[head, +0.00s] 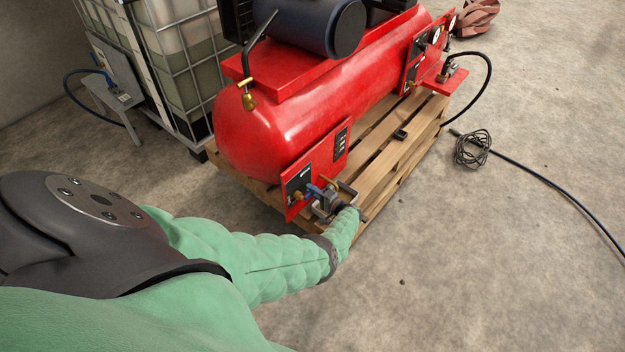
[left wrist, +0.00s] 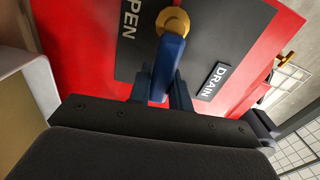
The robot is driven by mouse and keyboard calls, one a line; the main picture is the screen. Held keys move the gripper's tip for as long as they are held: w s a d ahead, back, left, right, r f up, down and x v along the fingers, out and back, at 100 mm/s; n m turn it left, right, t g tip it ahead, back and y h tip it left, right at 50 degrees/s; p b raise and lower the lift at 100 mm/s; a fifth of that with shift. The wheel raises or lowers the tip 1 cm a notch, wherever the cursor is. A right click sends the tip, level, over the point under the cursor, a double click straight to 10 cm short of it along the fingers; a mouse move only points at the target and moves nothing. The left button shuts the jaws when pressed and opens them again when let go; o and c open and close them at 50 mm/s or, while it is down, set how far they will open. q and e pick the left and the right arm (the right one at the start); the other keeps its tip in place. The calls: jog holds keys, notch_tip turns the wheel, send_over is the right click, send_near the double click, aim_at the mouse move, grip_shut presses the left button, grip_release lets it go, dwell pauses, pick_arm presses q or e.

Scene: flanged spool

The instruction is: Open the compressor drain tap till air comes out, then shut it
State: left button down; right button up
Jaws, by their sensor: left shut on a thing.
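The red compressor (head: 290,120) lies on a wooden pallet. A red panel at its lower front carries the drain tap, which has a blue lever (left wrist: 172,62) on a brass hub (left wrist: 173,21). In the left wrist view the panel reads "DRAIN" (left wrist: 213,80) and part of "OPEN" (left wrist: 127,20). My left gripper (left wrist: 165,90) is shut on the blue lever, with a finger on each side. In the head view this gripper (head: 322,199) is at the panel's lower right, small and partly hidden by its own wrist. No air is visible. My right gripper is not in view.
The wooden pallet (head: 375,160) extends right beneath the compressor. A caged liquid tank (head: 190,62) stands behind at left, beside a small grey stand (head: 118,98). A black hose (head: 560,185) and a coiled cable (head: 472,149) lie on the right floor. The front concrete floor is clear.

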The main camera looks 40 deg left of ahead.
pick_arm(q)
jog(key=shift+w+f+m, duration=0.1)
jog(key=shift+f+m, duration=0.1)
jog(key=shift+m, duration=0.2)
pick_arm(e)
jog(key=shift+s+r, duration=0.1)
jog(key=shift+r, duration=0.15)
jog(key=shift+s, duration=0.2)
pick_arm(q)
jog(key=c, duration=1.3)
grip_release()
jog(key=shift+f, duration=0.1)
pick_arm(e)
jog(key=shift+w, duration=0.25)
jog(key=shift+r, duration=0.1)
pick_arm(q)
jog(key=shift+d, duration=0.1)
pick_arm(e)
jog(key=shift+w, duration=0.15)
